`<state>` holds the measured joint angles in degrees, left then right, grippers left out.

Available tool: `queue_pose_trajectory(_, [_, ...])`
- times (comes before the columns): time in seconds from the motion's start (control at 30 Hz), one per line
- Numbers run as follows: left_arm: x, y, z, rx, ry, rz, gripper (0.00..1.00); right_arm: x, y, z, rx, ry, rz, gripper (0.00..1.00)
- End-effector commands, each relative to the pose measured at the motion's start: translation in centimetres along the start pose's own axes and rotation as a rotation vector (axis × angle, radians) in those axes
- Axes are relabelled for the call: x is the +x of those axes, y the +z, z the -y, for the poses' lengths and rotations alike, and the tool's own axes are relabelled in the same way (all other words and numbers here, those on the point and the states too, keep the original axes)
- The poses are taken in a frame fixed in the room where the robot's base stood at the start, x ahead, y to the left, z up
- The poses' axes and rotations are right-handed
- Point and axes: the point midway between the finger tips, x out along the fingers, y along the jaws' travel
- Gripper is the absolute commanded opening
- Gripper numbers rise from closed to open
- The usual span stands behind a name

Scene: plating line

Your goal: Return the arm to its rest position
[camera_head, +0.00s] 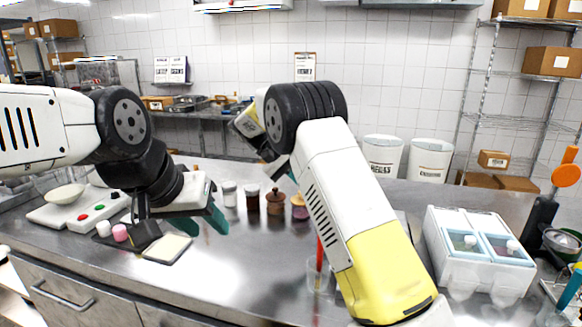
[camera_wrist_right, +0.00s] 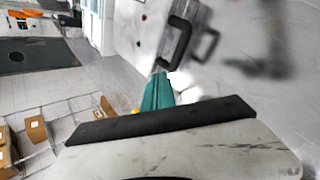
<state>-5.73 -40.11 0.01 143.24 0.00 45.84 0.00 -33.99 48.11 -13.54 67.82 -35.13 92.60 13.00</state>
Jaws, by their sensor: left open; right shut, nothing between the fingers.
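My left arm comes in from the left, and its gripper (camera_head: 205,222) hangs over the steel counter (camera_head: 235,265) with teal fingers apart and nothing between them. It is left of the row of jars and close to a flat pale-topped pad (camera_head: 168,248). My right arm, white and yellow, rises from the lower right and bends at a black joint. Its gripper is mostly hidden behind the arm in the head view. In the right wrist view the teal fingers of my right gripper (camera_wrist_right: 158,92) are together and empty.
Several small jars (camera_head: 252,198) stand mid-counter. A clear cup (camera_head: 318,277) with a red stick is beside my right forearm. A white two-lidded container (camera_head: 478,262) stands right. A scale (camera_head: 88,212) and bowl (camera_head: 65,194) are left. White bins (camera_head: 430,160) stand behind.

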Motion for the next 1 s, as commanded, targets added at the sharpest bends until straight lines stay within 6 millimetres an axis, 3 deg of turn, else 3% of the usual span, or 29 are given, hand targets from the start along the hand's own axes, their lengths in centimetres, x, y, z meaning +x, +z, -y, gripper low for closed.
queue_pose_trajectory(0.03, [0.0, 0.0, 0.0, 0.0, 0.0, 0.0, 0.42, 0.0, 1.4, -1.6, 0.01, -0.059, -0.018, 0.0])
queue_pose_trajectory(0.2, [0.0, 0.0, 0.0, 0.0, 0.0, 0.0, 0.42, 0.3, 6.1, -4.7, 0.03, -0.245, -0.093, 0.0])
queue_pose_trajectory(0.47, [0.0, 0.0, 0.0, 0.0, 0.0, 0.0, 0.42, 0.4, 14.1, -7.2, 0.092, -0.485, -0.243, 0.0])
queue_pose_trajectory(0.77, [0.0, 0.0, 0.0, 0.0, 0.0, 0.0, 0.42, 0.3, 23.5, -6.9, 0.204, -0.688, -0.454, 0.0])
queue_pose_trajectory(1.0, [0.0, 0.0, 0.0, 0.0, 0.0, 0.0, 0.42, 0.8, 30.0, -4.5, 0.319, -0.784, -0.625, 0.0])
